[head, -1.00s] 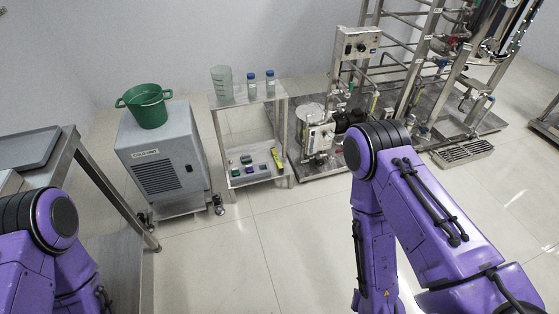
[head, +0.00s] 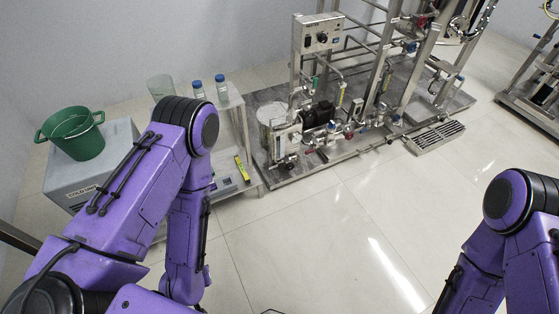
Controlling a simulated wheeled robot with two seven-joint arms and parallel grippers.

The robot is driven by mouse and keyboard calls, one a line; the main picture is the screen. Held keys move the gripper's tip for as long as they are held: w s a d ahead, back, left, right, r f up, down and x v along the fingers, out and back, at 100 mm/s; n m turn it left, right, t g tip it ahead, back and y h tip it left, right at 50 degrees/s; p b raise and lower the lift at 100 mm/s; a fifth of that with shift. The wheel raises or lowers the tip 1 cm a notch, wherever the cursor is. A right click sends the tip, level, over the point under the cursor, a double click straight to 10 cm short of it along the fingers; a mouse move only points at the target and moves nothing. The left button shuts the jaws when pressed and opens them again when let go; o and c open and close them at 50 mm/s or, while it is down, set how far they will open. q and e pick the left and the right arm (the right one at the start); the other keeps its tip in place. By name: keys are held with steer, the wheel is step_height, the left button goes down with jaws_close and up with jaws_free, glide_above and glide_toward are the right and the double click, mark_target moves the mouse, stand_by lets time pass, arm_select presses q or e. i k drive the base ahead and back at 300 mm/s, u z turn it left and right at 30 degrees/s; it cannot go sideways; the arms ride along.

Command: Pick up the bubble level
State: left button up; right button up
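The bubble level, a yellow bar (head: 242,168), lies at the right end of the lower shelf of a small metal rack (head: 240,122). My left arm covers the left part of that rack in the picture, but the yellow bar shows clear to the right of the arm. My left arm comes in from the left and bends down; its gripper is not visible. My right arm stands at the right edge, over bare floor, and its gripper is also out of the picture.
A clear beaker (head: 160,88) and two blue-capped bottles (head: 197,89) stand on the rack's top. A green bucket (head: 75,133) sits on a grey unit at left. A piping skid (head: 320,130) stands right of the rack. The central floor is clear.

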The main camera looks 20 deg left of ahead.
mark_target(239, 162)
steer(key=z, duration=0.45)
steer(key=i, duration=1.85)
steer(key=u, duration=1.1)
steer(key=i, duration=0.85)
steer(key=u, duration=0.95)
